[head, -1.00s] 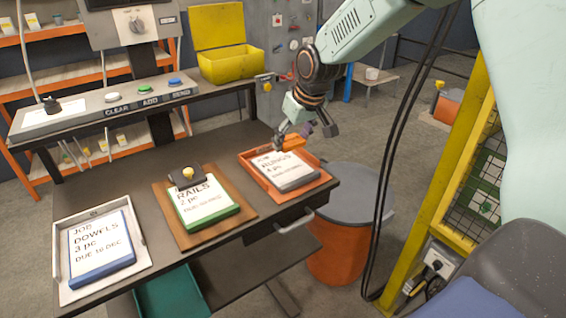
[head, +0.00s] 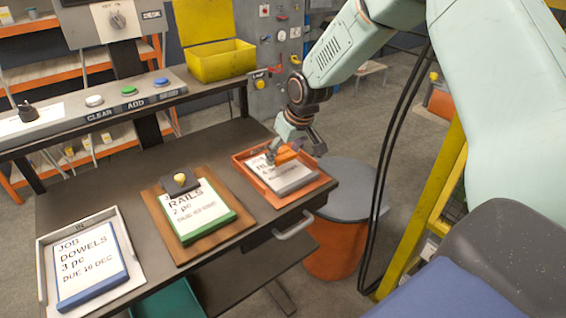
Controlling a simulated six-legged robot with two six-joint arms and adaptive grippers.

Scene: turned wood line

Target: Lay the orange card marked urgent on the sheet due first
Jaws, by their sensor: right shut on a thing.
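My right gripper (head: 294,152) is low over the grey-edged RUNGS sheet (head: 287,179) in the orange tray (head: 310,192). It is shut on the orange card (head: 284,155), mostly hidden by the fingers; I cannot tell whether the card touches the sheet. The gripper covers part of the RUNGS writing, and its due line is unreadable. The green-edged RAILS sheet (head: 197,213) lies on a brown board, its date too blurred to read surely. The blue-edged DOWELS sheet (head: 88,266) lies in a pale tray (head: 45,268) and seems to read due 10 Dec. My left gripper is not in view.
A black clip with a yellow knob (head: 180,182) sits on the RAILS board's top edge. A button shelf (head: 112,106) and open yellow box (head: 222,62) stand behind. An orange bin with a grey lid (head: 345,190) stands right of the table. Bare tabletop lies between the boards.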

